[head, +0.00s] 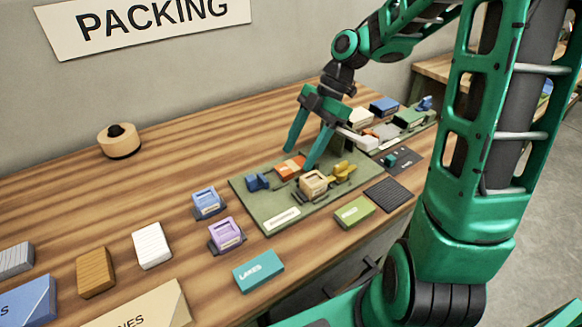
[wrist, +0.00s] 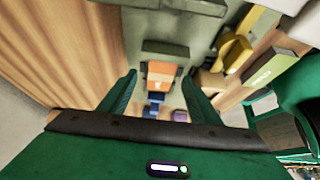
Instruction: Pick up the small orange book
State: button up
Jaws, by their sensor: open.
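I cannot tell the exact height of the fingertips above the mat.
On the mat, a blue piece (head: 257,181) is left of the book; a tan block (head: 313,183) and a yellow piece (head: 343,170) are in front and right. A green box (head: 354,211) and teal box (head: 258,270) lie nearer. The table's back left is mostly clear.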

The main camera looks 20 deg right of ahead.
aim_at(292, 168)
jog(key=shift+x, duration=1.3)
jog(key=c, duration=1.2)
jog(key=shift+r, duration=0.1)
